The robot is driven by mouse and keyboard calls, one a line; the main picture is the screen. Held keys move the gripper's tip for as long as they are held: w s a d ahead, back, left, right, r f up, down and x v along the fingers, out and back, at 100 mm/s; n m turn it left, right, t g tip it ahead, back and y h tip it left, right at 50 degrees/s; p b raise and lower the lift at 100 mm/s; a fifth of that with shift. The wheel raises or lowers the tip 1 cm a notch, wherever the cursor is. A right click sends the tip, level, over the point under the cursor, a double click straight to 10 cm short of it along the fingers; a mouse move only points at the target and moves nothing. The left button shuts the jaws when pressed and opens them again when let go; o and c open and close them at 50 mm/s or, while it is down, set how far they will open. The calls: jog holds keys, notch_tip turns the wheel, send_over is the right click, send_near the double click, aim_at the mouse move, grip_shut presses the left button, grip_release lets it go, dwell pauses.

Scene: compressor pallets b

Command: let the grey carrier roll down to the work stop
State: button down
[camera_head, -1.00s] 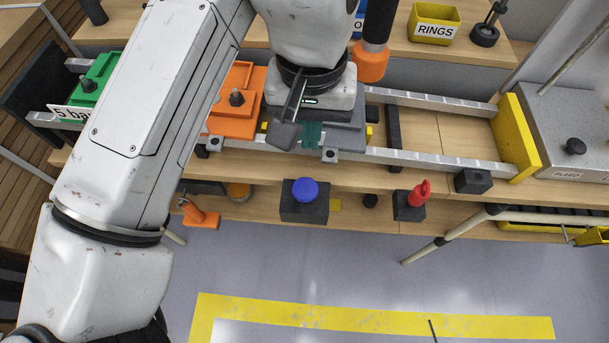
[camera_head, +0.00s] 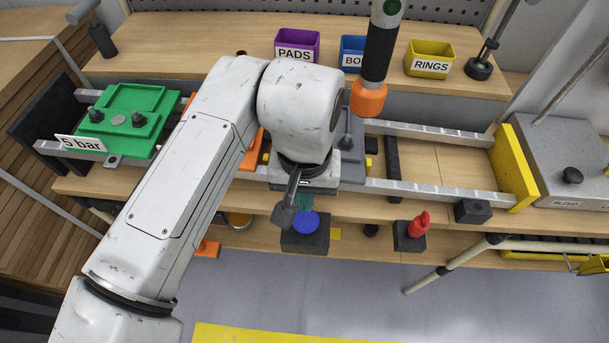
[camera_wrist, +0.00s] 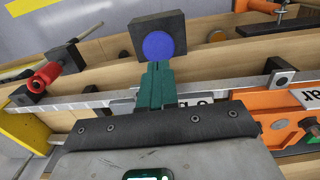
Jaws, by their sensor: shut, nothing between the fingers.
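The grey carrier (camera_head: 353,165) sits on the sloping rails, partly hidden behind my wrist in the head view. The rails run right to a yellow end plate (camera_head: 512,168); a dark crossbar (camera_head: 393,168) lies between carrier and plate. I cannot tell which is the work stop. A blue round button (camera_head: 306,222) on a black box is below the rails; it also shows in the wrist view (camera_wrist: 158,46). My gripper (camera_head: 304,202), with teal fingers, is shut and empty. Its tips (camera_wrist: 157,68) overlap the button's near edge in view; I cannot tell whether they touch.
An orange carrier (camera_head: 250,158) and a green carrier (camera_head: 130,125) with a "5 bar" sign stand left on the rails. A red knob (camera_head: 419,224) is right of the button. An orange-tipped hanging tool (camera_head: 368,98) is above the rails. Bins stand on the back shelf.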

aim_at(305, 219)
notch_tip(305, 219, down, 6)
jog(key=shift+r+p, duration=0.15)
jog(key=shift+p, duration=0.2)
